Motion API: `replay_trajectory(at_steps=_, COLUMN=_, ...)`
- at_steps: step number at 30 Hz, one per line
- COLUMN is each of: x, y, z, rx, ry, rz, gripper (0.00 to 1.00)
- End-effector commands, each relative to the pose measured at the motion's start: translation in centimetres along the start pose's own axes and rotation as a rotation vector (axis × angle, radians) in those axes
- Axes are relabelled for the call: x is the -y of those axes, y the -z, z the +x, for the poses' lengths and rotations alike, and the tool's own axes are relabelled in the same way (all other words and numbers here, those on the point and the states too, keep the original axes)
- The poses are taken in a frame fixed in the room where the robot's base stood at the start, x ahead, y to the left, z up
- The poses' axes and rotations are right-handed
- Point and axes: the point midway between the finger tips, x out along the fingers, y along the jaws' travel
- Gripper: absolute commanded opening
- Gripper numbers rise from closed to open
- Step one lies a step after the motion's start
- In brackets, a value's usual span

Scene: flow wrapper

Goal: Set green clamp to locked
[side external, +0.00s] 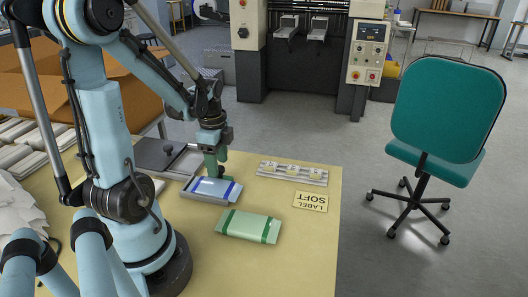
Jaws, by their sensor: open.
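A flat pale-green block with darker green bands (248,226) lies on the tan table, near its front right part. I cannot make out a separate clamp or its lock state on it. A similar grey-white block with blue bands (211,190) lies just behind and left of it. My gripper (215,171) points down just above and behind the blue-banded block, its greenish fingers open. I see nothing held between them. I cannot tell whether the fingertips touch the block. The green-banded block is apart from my gripper, nearer the camera.
A grey plate with a dark knob (168,154) lies left of my gripper. A rail with yellow tags (292,173) and a yellow SOFT LABEL card (310,201) lie to the right. Stacked sheets (22,150) fill the left. Bare table (290,260) shows at front right.

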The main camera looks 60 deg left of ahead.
Motion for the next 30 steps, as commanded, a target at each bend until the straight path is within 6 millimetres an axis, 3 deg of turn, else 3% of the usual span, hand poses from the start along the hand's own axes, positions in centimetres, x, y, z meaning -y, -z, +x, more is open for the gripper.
replay_trajectory(at_steps=21, x=-0.1, y=0.0, z=-9.2, rx=0.000, ry=0.000, rz=0.000, gripper=0.56)
replay_trajectory(at_steps=30, x=0.0, y=0.0, z=-11.3, rx=0.000, ry=0.000, rz=0.000, gripper=0.56)
